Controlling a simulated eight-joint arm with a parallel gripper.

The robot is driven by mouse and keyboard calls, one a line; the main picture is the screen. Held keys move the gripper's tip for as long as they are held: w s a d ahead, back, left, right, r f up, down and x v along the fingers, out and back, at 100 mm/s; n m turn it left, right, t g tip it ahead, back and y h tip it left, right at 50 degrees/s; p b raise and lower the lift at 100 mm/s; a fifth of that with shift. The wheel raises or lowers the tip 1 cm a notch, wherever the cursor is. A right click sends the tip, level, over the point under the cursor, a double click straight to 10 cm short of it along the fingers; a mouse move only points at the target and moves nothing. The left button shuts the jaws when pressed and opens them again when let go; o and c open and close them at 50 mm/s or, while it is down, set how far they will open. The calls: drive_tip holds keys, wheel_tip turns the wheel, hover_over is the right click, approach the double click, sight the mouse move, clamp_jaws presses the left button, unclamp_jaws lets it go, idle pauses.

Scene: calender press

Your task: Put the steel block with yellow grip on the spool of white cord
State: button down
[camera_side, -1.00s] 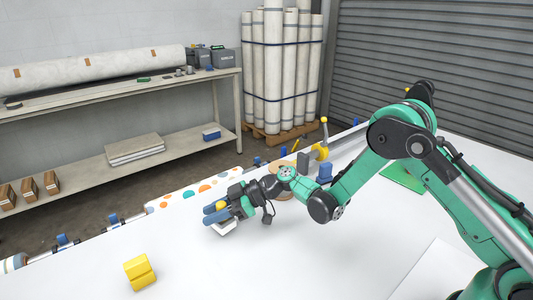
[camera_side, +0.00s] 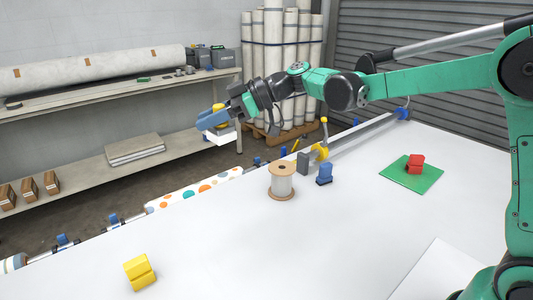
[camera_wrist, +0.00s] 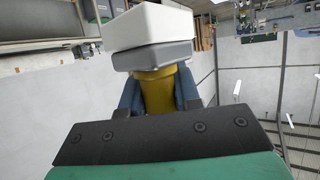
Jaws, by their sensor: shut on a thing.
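My gripper (camera_side: 210,120) is shut on the steel block with yellow grip (camera_side: 221,133), held high above the table. In the wrist view the block (camera_wrist: 154,50) shows a pale face and a grey layer, with its yellow grip between my blue fingers. The spool of white cord (camera_side: 283,182) stands upright on the white table, with tan flanges at top and bottom. The held block is above and to the left of the spool in the side view, well apart from it. The spool's top is bare.
A yellow block (camera_side: 140,271) lies at the front left of the table. Blue (camera_side: 324,174) and dark grey (camera_side: 304,160) pieces stand just right of the spool. A red object (camera_side: 415,163) sits on a green mat (camera_side: 411,175) farther right. The front middle is clear.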

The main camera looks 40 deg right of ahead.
sight(276, 166)
drive_tip(key=w+d+r+m+t+h, duration=0.1)
drive_tip(key=d+r+m+t+h, duration=0.15)
drive_tip(key=d, duration=0.55)
drive_tip(key=w+d+r+m+t+h, duration=0.1)
drive_tip(key=d+r+m+t+h, duration=0.2)
drive_tip(key=d, duration=0.5)
drive_tip(key=shift+g+y, duration=0.45)
drive_tip(key=shift+y, duration=0.2)
drive_tip(key=f, duration=1.8)
drive_tip(key=shift+s+d+f, duration=0.1)
drive_tip(key=shift+d+f, duration=0.05)
drive_tip(key=shift+d, duration=0.1)
drive_tip(key=shift+f, duration=0.1)
drive_tip(key=c, duration=0.6)
unclamp_jaws()
